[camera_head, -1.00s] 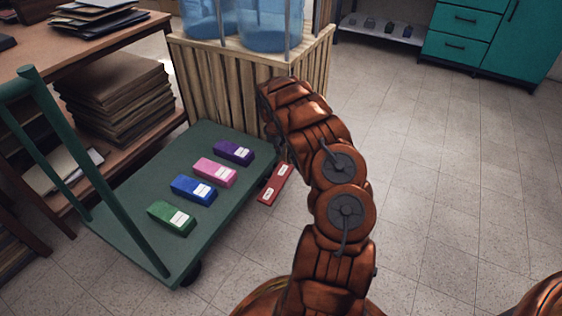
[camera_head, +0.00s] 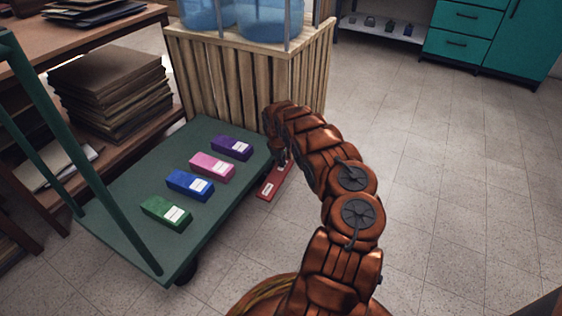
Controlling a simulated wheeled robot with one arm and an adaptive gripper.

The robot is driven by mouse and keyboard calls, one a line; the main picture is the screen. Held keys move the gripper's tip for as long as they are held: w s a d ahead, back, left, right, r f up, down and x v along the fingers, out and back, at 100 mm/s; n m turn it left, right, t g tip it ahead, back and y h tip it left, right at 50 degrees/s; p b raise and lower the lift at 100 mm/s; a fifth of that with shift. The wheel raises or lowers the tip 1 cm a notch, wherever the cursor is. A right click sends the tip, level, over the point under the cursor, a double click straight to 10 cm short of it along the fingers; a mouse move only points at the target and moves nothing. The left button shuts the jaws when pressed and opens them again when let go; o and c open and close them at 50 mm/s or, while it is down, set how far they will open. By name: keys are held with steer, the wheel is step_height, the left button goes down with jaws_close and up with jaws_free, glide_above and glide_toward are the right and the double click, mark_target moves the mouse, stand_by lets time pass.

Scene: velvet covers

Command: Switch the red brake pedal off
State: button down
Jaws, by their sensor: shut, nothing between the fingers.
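The red brake pedal (camera_head: 266,190) is a flat red bar with pale labels, low beside the right edge of the green platform trolley (camera_head: 134,183). My gripper (camera_head: 281,158) is at the end of my copper-coloured arm, just above the far end of the pedal. It is small, dark and partly hidden by my arm; it is shut and empty. My gripper and wrist cover part of the pedal's far end. I cannot tell whether the gripper touches the pedal.
Purple (camera_head: 232,147), pink (camera_head: 212,167), blue (camera_head: 190,186) and green (camera_head: 166,212) labelled blocks lie on the trolley. A wooden crate (camera_head: 240,85) with blue water bottles stands behind. A desk (camera_head: 100,40) is at the left. The floor to the right is clear.

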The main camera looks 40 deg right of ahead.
steer(key=shift+f, duration=0.35)
steer(key=shift+r, duration=0.1)
